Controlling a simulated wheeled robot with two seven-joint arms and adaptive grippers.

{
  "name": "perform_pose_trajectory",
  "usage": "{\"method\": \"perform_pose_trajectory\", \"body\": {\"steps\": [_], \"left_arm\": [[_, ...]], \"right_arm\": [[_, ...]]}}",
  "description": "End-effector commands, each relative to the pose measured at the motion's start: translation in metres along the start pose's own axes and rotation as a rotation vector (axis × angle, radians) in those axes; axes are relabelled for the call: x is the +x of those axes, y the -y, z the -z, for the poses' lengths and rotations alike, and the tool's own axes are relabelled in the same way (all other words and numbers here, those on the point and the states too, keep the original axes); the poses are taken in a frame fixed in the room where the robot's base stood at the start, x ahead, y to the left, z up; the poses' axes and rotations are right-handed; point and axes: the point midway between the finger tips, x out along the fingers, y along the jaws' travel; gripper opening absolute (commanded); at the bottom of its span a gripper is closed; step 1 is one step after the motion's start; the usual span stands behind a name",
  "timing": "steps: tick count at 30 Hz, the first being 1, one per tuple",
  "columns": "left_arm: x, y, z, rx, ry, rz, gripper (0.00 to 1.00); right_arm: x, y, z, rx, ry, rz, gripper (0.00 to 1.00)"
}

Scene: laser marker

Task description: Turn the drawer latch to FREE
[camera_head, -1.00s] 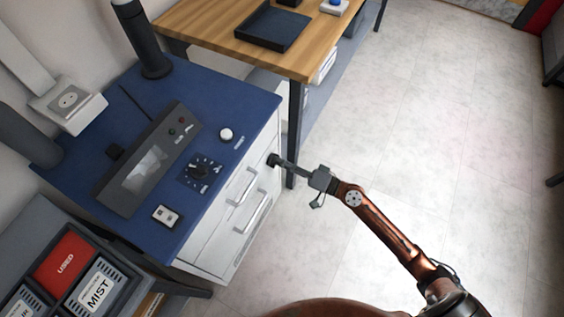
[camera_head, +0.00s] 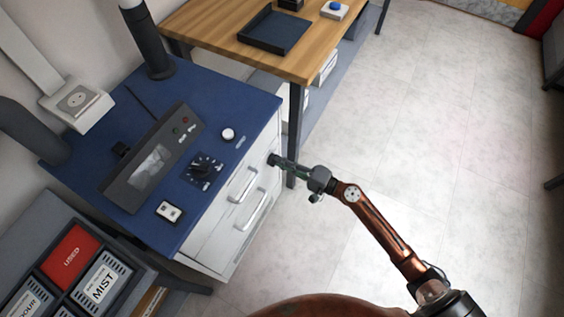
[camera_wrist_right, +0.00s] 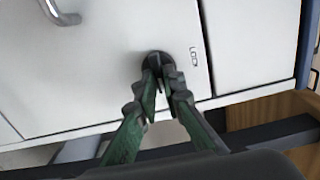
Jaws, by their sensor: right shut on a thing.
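The drawer latch (camera_wrist_right: 155,58) is a small dark round knob on the white drawer cabinet front. It also shows in the head view at the cabinet's right end (camera_head: 272,159). My right gripper (camera_wrist_right: 164,80) is shut on the latch, its two green-and-dark fingers on either side of it; in the head view my right gripper (camera_head: 290,164) reaches it from the right. A small label (camera_wrist_right: 193,56) sits beside the latch, too small to read. The fingers partly hide the latch, so I cannot tell its setting. My left gripper is not in view.
Drawer handles (camera_head: 243,184) are on the white front. The blue top (camera_head: 215,100) carries a control panel (camera_head: 155,160), a dial (camera_head: 203,168) and a white button (camera_head: 228,134). A wooden table (camera_head: 215,30) stands behind. The floor at right is clear.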

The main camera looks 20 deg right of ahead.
Motion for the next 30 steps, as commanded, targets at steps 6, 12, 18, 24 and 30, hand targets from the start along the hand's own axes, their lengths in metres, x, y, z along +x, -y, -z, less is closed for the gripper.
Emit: {"method": "perform_pose_trajectory", "body": {"steps": [6,12,18,24,30], "left_arm": [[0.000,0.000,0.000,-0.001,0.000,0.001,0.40],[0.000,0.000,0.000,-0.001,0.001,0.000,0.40],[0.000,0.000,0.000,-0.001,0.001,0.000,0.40],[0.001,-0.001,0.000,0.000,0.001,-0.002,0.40],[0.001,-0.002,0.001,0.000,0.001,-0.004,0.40]], "right_arm": [[-0.001,0.000,0.002,0.003,-0.005,0.000,0.00],[-0.001,0.000,0.002,0.002,-0.004,0.000,0.13],[0.000,0.000,0.001,0.002,-0.002,0.000,0.26],[0.000,0.000,0.000,0.001,-0.001,0.000,0.26],[-0.011,-0.001,0.001,0.001,-0.002,-0.001,0.26]]}}
